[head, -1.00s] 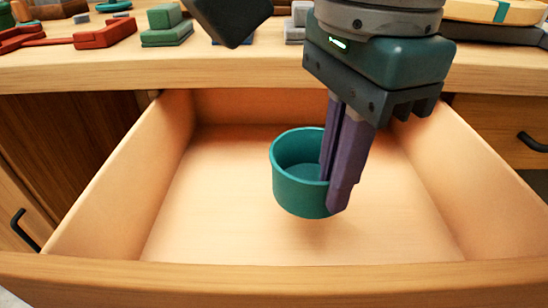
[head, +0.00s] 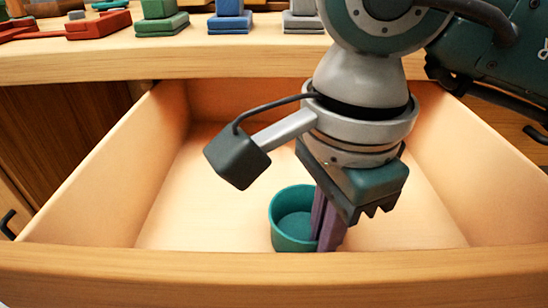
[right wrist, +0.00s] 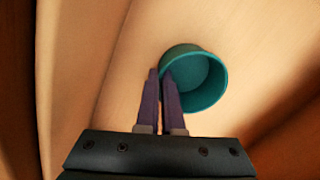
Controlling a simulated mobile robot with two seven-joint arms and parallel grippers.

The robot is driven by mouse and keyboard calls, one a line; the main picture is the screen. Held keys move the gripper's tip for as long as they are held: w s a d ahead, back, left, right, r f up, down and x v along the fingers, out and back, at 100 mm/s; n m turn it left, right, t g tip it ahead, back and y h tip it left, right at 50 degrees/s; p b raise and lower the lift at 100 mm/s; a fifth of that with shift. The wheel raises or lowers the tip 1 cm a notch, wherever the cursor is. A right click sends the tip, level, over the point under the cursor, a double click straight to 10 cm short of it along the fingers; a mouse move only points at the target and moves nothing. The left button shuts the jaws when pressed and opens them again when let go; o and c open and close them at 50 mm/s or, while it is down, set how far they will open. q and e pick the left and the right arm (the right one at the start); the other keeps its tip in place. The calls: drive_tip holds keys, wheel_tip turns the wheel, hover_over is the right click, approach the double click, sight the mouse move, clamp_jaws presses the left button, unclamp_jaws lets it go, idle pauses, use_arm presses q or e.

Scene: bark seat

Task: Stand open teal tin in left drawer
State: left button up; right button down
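The open teal tin (head: 290,236) is upright inside the open drawer (head: 80,215), near its front board and around the middle. My right gripper (head: 321,238) reaches down into the drawer, its purple fingers closed on the tin's right wall. In the right wrist view, the fingertips (right wrist: 160,78) are close together at the rim of the tin (right wrist: 212,85). The lowest part of the tin is at the drawer's front edge in the picture, so I cannot tell whether it rests on the drawer floor. My left gripper is not in view.
The drawer is otherwise empty, with free floor left, right and behind the tin. The wooden tabletop (head: 120,62) overhangs the back. On it stand red (head: 98,25), green (head: 160,25), blue (head: 230,22) and grey (head: 303,22) pieces.

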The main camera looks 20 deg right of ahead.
drive_tip(key=c, duration=1.1)
unclamp_jaws()
drive_tip(key=shift+o, duration=0.2)
drive_tip(key=shift+r+p, duration=0.15)
drive_tip(key=shift+p, duration=0.15)
wheel_tip(320, 180, up, 12)
drive_tip(key=p, duration=0.3)
drive_tip(key=shift+s, duration=0.25)
